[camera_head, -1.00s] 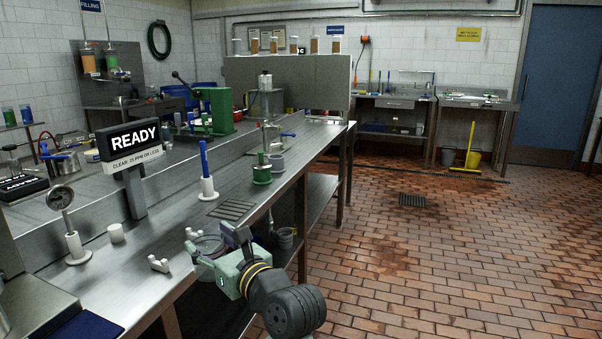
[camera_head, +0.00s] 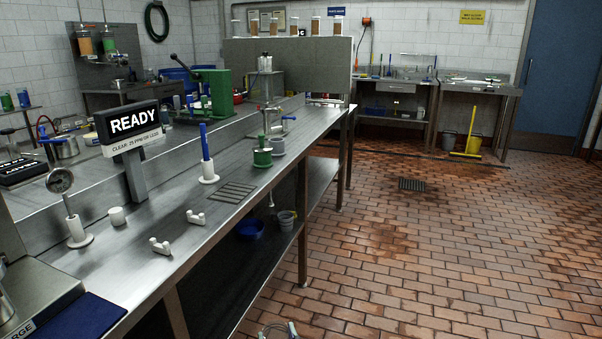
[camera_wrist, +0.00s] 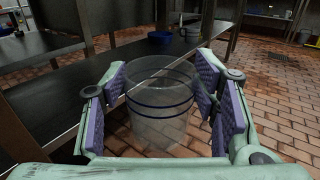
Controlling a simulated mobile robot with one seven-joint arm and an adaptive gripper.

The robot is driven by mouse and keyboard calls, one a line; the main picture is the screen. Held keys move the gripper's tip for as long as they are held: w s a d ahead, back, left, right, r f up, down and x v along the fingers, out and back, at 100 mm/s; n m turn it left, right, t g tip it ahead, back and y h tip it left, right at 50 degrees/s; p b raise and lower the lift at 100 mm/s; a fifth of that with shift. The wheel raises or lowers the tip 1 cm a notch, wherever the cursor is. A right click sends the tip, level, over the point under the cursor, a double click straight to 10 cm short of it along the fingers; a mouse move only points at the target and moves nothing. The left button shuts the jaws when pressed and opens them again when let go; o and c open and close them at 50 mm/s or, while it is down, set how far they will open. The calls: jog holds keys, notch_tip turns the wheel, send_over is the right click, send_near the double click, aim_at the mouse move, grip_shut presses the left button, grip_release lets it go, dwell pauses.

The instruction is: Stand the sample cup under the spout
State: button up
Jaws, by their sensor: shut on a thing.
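The sample cup (camera_wrist: 160,112) is a clear, empty-looking vessel with dark blue bands, upright in the wrist view. My gripper (camera_wrist: 165,100) is shut on its sides with purple pads. In the head view only the tip of my gripper (camera_head: 277,331) shows at the bottom edge, beside the bench front and below its top; the cup is barely discernible there. A metal fitting with a blue-handled valve (camera_head: 270,122) stands at the far part of the bench; I cannot clearly make out its spout. The cup is well apart from it.
A lower shelf (camera_head: 240,290) holds a blue bowl (camera_head: 249,229). The tiled floor at right is open.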

jog(key=d+f+m+h, duration=0.1)
jog(key=d+f+h, duration=0.1)
jog(key=f, duration=0.7)
jog(key=d+f+m+h, duration=0.2)
jog(key=d+f, duration=0.2)
jog(key=f, duration=0.4)
jog(key=shift+w+f+t+h, duration=0.15)
jog(key=shift+f+t+h, duration=0.15)
jog(key=shift+f, duration=0.05)
jog(key=shift+a, duration=0.1)
jog(key=shift+w, duration=0.1)
